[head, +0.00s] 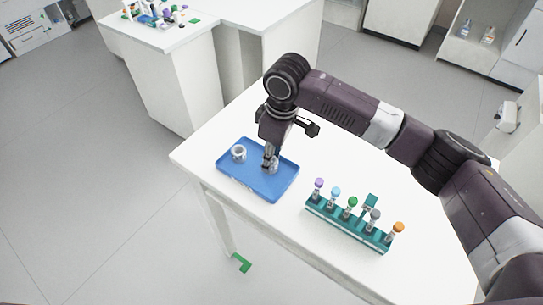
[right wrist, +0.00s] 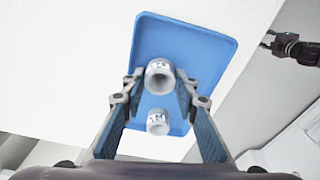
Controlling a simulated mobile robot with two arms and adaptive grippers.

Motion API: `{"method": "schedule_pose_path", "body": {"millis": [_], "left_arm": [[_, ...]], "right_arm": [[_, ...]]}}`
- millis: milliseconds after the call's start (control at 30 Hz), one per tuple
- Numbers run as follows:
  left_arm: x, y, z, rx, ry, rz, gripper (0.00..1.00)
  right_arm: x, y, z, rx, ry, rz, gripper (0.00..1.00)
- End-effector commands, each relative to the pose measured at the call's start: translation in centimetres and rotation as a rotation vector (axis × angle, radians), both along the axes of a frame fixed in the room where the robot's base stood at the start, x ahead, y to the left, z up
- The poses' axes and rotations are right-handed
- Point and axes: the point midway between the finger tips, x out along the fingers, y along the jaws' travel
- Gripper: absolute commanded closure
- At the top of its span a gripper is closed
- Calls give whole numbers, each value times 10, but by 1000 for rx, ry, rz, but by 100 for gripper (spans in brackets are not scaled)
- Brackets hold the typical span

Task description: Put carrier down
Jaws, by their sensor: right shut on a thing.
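My right gripper (head: 270,168) is shut on a small grey-white carrier (head: 273,164), a hollow cylinder with marks on its side. It holds the carrier upright at the blue tray (head: 235,187). I cannot tell whether its base touches the tray floor. In the right wrist view, the carrier (right wrist: 160,77) sits between the two fingertips, open end toward the camera. A second, similar carrier (head: 238,152) stands in the tray, apart from the held one; it also shows in the right wrist view (right wrist: 158,122). A dark part at the right wrist view's right edge looks like my left gripper (right wrist: 283,46), its jaws unclear.
A teal rack (head: 345,226) with several coloured-cap tubes stands right of the tray. A green piece (head: 370,202) is behind it. The white table (head: 335,160) is clear between them and behind. Another green piece (head: 241,262) lies on the floor.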

Motion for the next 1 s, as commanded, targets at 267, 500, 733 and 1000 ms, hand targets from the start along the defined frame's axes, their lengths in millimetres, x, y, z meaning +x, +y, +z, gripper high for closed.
{"method": "schedule_pose_path", "body": {"millis": [267,500,733,1000], "left_arm": [[-5,0,0,1,7,-1,66],[-5,1,0,2,8,-2,66],[-5,3,-4,3,8,-2,66],[-5,3,-21,4,7,-2,66]], "right_arm": [[0,0,-3,0,0,0,61],[0,0,-2,0,0,0,55],[1,0,7,1,-3,1,55],[-2,-6,60,3,-6,1,55]]}}
